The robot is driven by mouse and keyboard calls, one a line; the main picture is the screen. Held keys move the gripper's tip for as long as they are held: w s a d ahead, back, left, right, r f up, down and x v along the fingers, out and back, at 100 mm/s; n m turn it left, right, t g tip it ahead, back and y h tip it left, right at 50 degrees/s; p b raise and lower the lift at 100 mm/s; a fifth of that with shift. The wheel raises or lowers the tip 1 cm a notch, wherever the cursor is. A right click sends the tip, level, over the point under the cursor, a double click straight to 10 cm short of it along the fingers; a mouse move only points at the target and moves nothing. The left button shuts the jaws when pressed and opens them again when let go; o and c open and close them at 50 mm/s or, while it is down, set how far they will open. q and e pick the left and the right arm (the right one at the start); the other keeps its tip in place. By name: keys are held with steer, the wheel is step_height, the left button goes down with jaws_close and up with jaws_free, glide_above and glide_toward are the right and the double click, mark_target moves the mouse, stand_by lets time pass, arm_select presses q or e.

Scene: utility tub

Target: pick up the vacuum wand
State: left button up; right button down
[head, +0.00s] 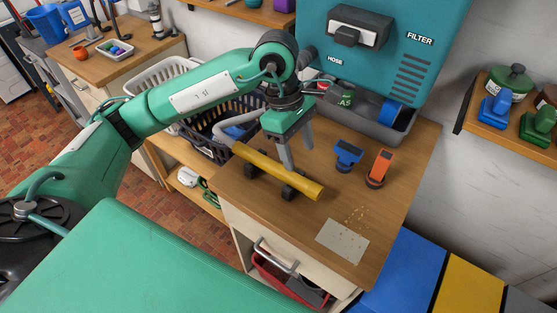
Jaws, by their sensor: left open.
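The vacuum wand, a yellow tube (305,185), lies on two dark supports (289,192) on the wooden counter (330,205). A grey curved piece (236,122) shows near its left end; I cannot tell whether they are joined. My left gripper (298,160) is open and points down over the middle of the wand. Its fingers are at or just beyond the wand's far side in the picture. I cannot tell whether they touch it. My right gripper is not in view.
A blue brush tool (347,154) and an orange tool (379,167) stand right of the wand. A teal vacuum unit (425,65) is behind, above a grey tray (402,133). A pale sheet (342,241) and crumbs lie near the front. A dark basket (217,125) is left.

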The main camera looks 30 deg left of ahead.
arm_select(q)
steer(key=w+a+r+y, duration=0.1)
steer(key=w+a+y, duration=0.2)
steer(key=a, duration=0.3)
steer(key=p, duration=0.2)
glide_above(274, 164)
steer(key=shift+t, duration=0.4)
steer(key=f, duration=0.8)
steer(key=shift+d, duration=0.3)
steer(key=shift+a+f+p, duration=0.15)
steer(key=shift+f+p, duration=0.2)
steer(key=shift+f, duration=0.15)
steer(key=f, duration=0.1)
steer(key=f+p, duration=0.1)
steer(key=f, duration=0.1)
steer(key=shift+s+a+f, duration=0.1)
steer(key=shift+a, duration=0.1)
steer(key=shift+f, duration=0.5)
steer(key=c, duration=1.1)
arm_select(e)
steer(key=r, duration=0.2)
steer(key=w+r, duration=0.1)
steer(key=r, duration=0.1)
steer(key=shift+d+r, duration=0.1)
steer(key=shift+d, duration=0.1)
arm_select(q)
steer(key=shift+r, duration=0.1)
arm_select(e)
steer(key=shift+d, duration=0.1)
